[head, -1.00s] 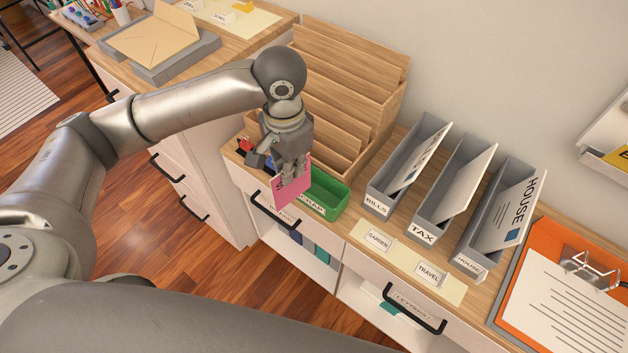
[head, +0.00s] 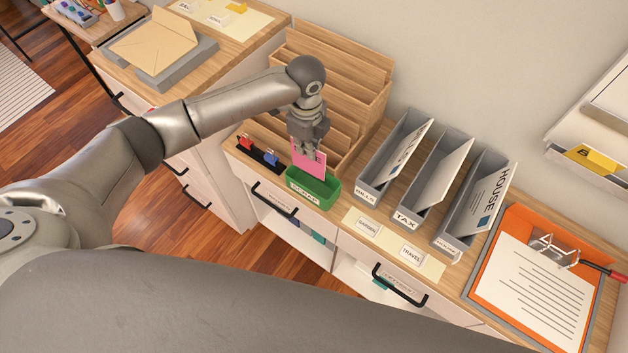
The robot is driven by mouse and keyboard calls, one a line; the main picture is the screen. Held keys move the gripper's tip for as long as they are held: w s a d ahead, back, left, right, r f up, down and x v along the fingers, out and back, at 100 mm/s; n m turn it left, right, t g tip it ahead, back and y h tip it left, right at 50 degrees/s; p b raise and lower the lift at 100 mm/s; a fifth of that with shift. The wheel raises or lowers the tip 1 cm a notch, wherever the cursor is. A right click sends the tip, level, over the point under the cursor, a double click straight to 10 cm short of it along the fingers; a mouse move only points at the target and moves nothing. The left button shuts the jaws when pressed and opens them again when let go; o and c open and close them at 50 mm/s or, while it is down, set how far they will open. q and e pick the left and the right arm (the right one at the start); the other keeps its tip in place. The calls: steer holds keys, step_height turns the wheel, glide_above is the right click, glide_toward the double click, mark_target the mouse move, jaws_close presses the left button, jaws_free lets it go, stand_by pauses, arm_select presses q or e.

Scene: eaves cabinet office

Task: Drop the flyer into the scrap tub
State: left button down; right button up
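The flyer (head: 310,162) is a small pink sheet hanging upright from my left gripper (head: 308,151), which is shut on its top edge. The scrap tub (head: 313,193) is a green open box with a "SCRAP" label at the front edge of the wooden desktop. The flyer is over the back part of the tub's opening; I cannot tell whether its lower edge is inside the tub or just above it. My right gripper is not in view.
A tiered wooden rack (head: 345,95) stands right behind the tub. A tray with red and blue items (head: 258,155) lies to its left. Grey bins labelled BILLS (head: 366,195), TAX (head: 408,219) and HOUSE stand to its right. An orange clipboard (head: 487,290) lies further right.

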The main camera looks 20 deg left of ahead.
arm_select(q)
steer(key=shift+w+f+m, duration=0.1)
steer(key=shift+f+m, duration=0.3)
step_height(320, 180, down, 5)
steer(key=b, duration=0.6)
steer(key=shift+f, duration=0.2)
steer(key=c, duration=1.6)
jaws_free()
steer(key=shift+o, duration=0.2)
steer(key=shift+r, duration=0.1)
